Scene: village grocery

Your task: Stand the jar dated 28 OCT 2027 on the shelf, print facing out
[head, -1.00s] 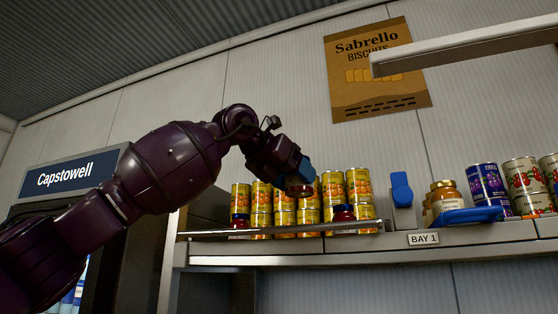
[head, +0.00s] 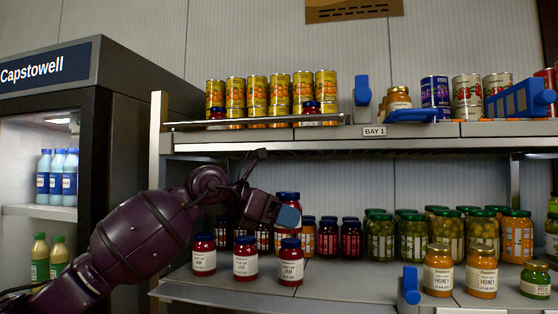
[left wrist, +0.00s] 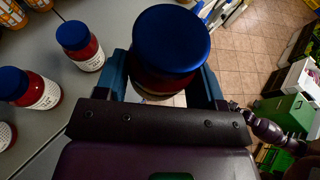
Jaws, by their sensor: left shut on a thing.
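My left gripper (head: 288,214) is shut on a red jam jar with a blue lid (head: 288,197). It holds the jar roughly upright at the lower shelf's front. In the left wrist view the lid of this held jar (left wrist: 171,40) fills the middle; its label is mostly hidden and no date is readable. Similar jars (head: 204,257), (head: 245,260) and (head: 291,263) stand on the lower shelf with white labels facing out, their dates too small to read. Two blue-lidded jars (head: 218,113), (head: 311,108) stand on the upper shelf (head: 250,146).
A thin rail (head: 250,122) runs along the upper shelf's front, before yellow cans (head: 256,92). Pickle jars (head: 380,238) and honey jars (head: 438,272) stand to the right on the lower shelf. A drinks fridge (head: 90,130) is at the left. Blue fittings (head: 362,91) stick up on the shelves.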

